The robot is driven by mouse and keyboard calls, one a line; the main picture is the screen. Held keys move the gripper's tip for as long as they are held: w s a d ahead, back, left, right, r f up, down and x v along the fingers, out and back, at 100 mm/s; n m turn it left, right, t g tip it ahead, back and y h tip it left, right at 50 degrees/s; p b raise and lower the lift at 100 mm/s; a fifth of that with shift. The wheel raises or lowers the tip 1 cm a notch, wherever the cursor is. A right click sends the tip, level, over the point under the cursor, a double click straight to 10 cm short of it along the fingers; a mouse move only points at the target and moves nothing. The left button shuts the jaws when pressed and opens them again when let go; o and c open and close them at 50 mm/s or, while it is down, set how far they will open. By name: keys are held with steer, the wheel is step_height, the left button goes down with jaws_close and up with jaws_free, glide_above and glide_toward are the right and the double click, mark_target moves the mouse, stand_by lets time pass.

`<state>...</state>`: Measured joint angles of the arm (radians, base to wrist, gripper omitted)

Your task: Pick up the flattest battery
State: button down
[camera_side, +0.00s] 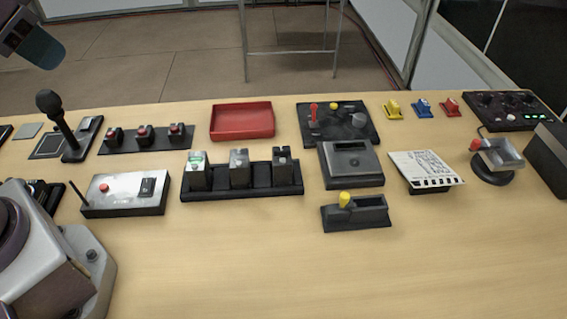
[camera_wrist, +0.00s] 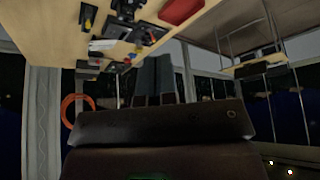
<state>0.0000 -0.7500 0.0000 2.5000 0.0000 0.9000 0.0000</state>
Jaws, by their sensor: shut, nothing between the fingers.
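Three upright blocks that look like batteries stand in a black rack (camera_side: 240,192) in the middle of the table. The left battery (camera_side: 197,176) has a lit green and white patch on its top. The middle battery (camera_side: 239,176) and the right battery (camera_side: 282,172) look grey and dark, with no clear lit patch; their markings are too small to read. My gripper (camera_wrist: 153,78) is shut and empty in the wrist view, its two grey fingers together, away from the batteries. Part of my arm shows at the upper left of the side view.
A red tray (camera_side: 242,121) lies behind the rack. A dark grey slotted box (camera_side: 351,165) and a black holder with a yellow knob (camera_side: 356,214) stand to the right.

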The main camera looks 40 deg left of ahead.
steer(key=c, duration=0.6)
jaws_free()
steer(key=shift+o, duration=0.2)
